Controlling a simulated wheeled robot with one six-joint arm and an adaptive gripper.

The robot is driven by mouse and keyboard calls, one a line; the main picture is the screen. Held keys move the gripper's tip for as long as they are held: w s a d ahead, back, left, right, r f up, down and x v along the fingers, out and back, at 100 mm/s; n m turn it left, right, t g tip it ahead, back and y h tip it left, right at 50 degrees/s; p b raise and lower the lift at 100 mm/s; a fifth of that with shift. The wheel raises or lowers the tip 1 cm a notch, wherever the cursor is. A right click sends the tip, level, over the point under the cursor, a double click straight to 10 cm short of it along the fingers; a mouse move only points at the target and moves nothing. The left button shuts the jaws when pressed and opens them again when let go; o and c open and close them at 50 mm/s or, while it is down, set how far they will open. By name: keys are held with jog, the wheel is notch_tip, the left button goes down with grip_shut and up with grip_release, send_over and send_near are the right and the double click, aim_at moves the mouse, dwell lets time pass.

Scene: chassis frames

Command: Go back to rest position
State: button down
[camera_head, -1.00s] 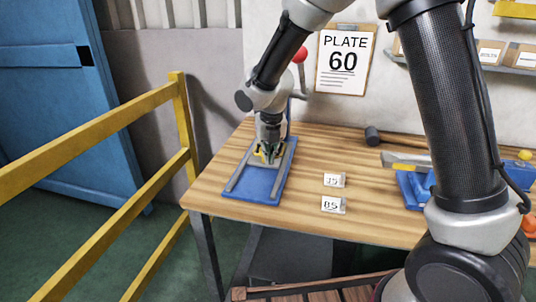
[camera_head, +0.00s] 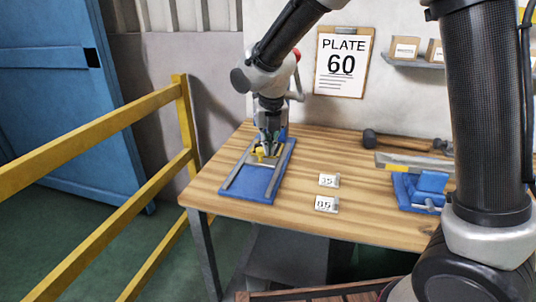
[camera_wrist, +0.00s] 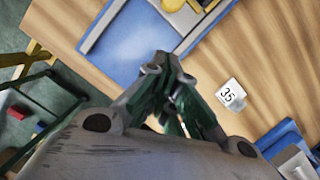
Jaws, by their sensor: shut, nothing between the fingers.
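My gripper (camera_head: 268,146) is shut and empty. In the head view it points down over the back part of a blue fixture (camera_head: 250,186) with two grey rails, at the left end of the wooden table. A yellow part (camera_head: 261,154) shows just below my fingers. In the wrist view my gripper (camera_wrist: 168,65) has its fingers together, with the blue fixture (camera_wrist: 130,30) beyond them and the yellow part (camera_wrist: 172,5) at the top edge. Whether the fingertips touch anything is hard to tell, but they look apart from the fixture.
Two small blocks, numbered 35 (camera_head: 328,181) and 85 (camera_head: 326,204), sit on the wooden table (camera_head: 370,215). A hammer (camera_head: 385,139) and a blue vise-like tool (camera_head: 415,188) lie to the right. A yellow railing (camera_head: 100,137) stands left. A "PLATE 60" sheet (camera_head: 342,75) hangs behind.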

jog(key=s+d+r+n, duration=0.4)
jog(key=s+d+n, duration=0.4)
jog(key=d+n, duration=0.2)
jog(key=s+d+r+n+t, duration=0.1)
jog(key=s+d+r+n, duration=0.3)
jog(key=s+d+n, duration=0.5)
jog(key=s+d+r+n, duration=0.4)
jog(key=s+d+n, duration=0.5)
jog(key=n, duration=0.6)
jog(key=shift+s+d+n+t, duration=0.15)
jog(key=shift+d+n+t, duration=0.15)
jog(key=shift+d, duration=0.75)
